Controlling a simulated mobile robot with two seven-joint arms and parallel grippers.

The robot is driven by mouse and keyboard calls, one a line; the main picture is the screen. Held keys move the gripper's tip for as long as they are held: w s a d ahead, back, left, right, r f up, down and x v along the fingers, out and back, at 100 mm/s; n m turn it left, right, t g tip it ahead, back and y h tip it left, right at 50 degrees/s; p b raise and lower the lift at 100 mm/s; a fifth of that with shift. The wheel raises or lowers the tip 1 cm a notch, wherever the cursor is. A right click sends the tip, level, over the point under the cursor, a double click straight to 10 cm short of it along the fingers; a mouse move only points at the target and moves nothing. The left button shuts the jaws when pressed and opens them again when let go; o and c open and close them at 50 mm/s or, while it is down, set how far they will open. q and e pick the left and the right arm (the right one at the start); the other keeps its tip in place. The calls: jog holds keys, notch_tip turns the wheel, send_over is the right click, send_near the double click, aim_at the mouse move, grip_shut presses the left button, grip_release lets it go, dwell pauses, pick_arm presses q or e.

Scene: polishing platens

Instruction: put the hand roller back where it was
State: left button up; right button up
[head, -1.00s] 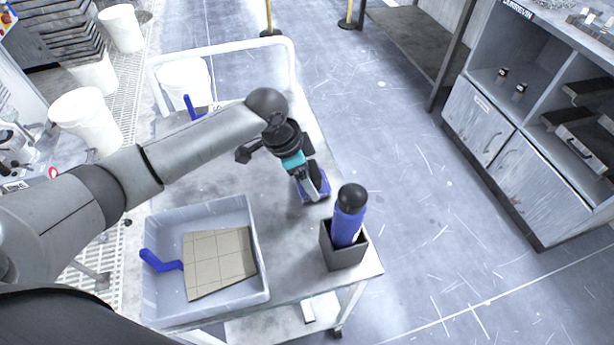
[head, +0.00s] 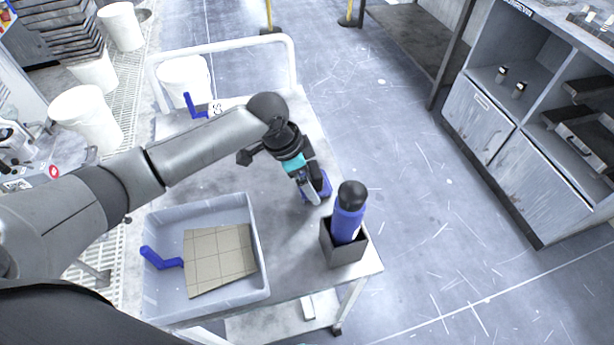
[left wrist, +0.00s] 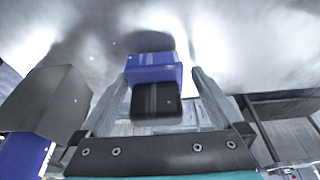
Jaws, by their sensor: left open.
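My left gripper (head: 314,196) is low over the right side of the cart top, pointing down. In the left wrist view its two fingers (left wrist: 160,88) are apart, one on each side of a blue block with a black part. The blue block (left wrist: 152,67) lies on the cart and shows in part beside the fingers in the head view (head: 327,184). I cannot tell whether this block is the hand roller. A bent blue handle (head: 160,260) lies in the grey bin, and another blue handle (head: 193,106) is at the cart's far left. My right gripper is not in view.
A dark square holder (head: 343,251) with a blue black-capped bottle (head: 348,213) stands close right of my gripper. A grey bin (head: 262,292) with a tan tiled sheet (head: 220,258) is at the front left. The cart's middle (head: 225,175) is clear beneath my arm.

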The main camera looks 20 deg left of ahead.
pick_arm(q)
jog(key=shift+w+r, duration=0.1)
jog(key=shift+r, duration=0.2)
jog(key=p+v, duration=0.3)
jog(key=v, duration=0.9)
jog(key=shift+r, duration=0.4)
